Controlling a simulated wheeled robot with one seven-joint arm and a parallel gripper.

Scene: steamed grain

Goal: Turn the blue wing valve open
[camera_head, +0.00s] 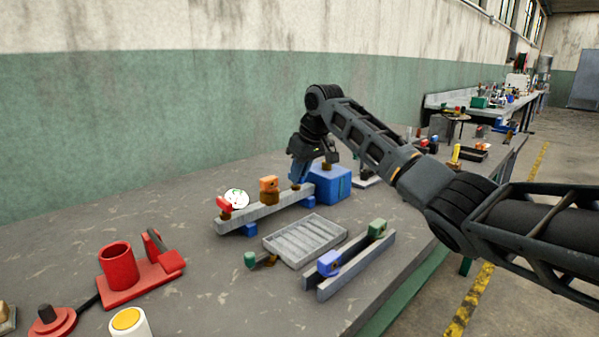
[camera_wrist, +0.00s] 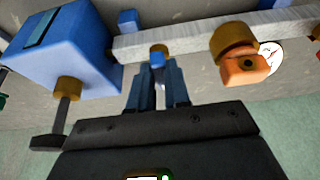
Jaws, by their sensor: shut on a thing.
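The blue wing valve (camera_wrist: 158,60) sits on a brass fitting on the side of a grey pipe bar (camera_wrist: 195,36). In the wrist view only its small blue end shows between the fingers. My gripper (camera_wrist: 158,72) is shut on it, one finger on each side. In the head view my gripper (camera_head: 298,177) reaches down to the right part of the bar (camera_head: 262,210), beside the blue box (camera_head: 335,186). There my fingers hide the valve, and its turn angle cannot be told.
An orange valve (camera_head: 269,184), a white gauge (camera_head: 237,197) and a red valve (camera_head: 223,203) stand further left along the bar. A grey ribbed tray (camera_head: 305,240) and a rail with blue and green pieces (camera_head: 352,265) lie in front. A red cup stand (camera_head: 118,262) is at left.

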